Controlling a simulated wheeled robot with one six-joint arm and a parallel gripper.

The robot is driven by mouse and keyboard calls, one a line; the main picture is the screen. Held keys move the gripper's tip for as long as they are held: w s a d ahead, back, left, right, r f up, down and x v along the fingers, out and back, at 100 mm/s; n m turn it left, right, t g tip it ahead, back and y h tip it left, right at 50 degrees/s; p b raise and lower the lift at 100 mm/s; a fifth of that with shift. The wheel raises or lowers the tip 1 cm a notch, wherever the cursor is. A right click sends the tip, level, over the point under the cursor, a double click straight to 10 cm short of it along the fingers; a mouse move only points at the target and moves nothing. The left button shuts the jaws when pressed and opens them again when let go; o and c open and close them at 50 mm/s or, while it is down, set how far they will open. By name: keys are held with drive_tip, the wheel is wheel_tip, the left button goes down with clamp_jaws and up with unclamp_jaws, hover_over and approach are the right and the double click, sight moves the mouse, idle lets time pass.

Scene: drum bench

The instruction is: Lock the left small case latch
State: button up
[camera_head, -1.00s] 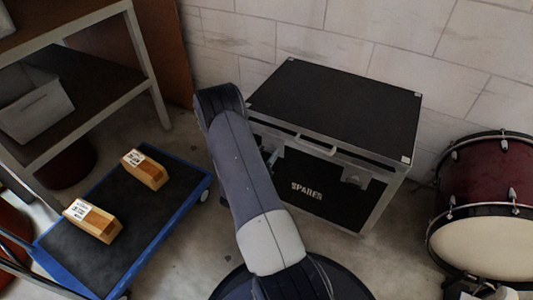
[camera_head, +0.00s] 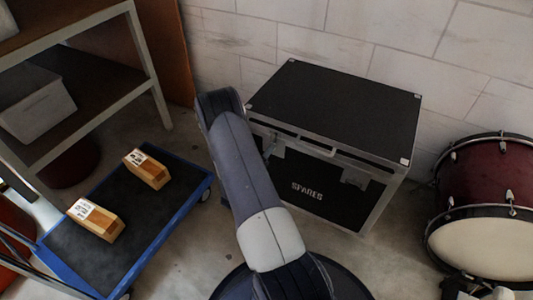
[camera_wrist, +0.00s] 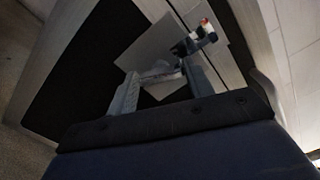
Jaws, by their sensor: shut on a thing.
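The black case (camera_head: 335,105) marked SPARES has silver edges and stands by the wall with its lid down. Its left latch (camera_head: 277,151) is on the upper front, partly hidden behind my arm. The right latch (camera_head: 355,176) is further along the front. In the wrist view, the grey latch plate (camera_wrist: 150,48) lies on the dark case front. My gripper (camera_wrist: 163,80) is at the left latch, its fingers spaced on either side of a light grey latch part (camera_wrist: 160,72) and shut on it.
A red drum (camera_head: 485,215) stands to the right. The floor before the case is partly clear.

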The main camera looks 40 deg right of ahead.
drive_tip(key=n, duration=0.4)
drive_tip(key=shift+f+n+p, duration=0.15)
drive_tip(key=shift+n+p, duration=0.15)
drive_tip(key=shift+p, duration=0.1)
idle(0.4)
drive_tip(key=o, duration=1)
drive_tip(key=shift+a, duration=0.1)
drive_tip(key=p+v, duration=0.2)
drive_tip(key=v, duration=0.8)
drive_tip(key=shift+s+a, duration=0.2)
drive_tip(key=shift+a, duration=0.1)
drive_tip(key=shift+d, duration=0.1)
drive_tip(key=b+x, duration=0.2)
drive_tip(key=x, duration=0.8)
drive_tip(key=shift+w+d, duration=0.25)
drive_tip(key=shift+d, duration=0.05)
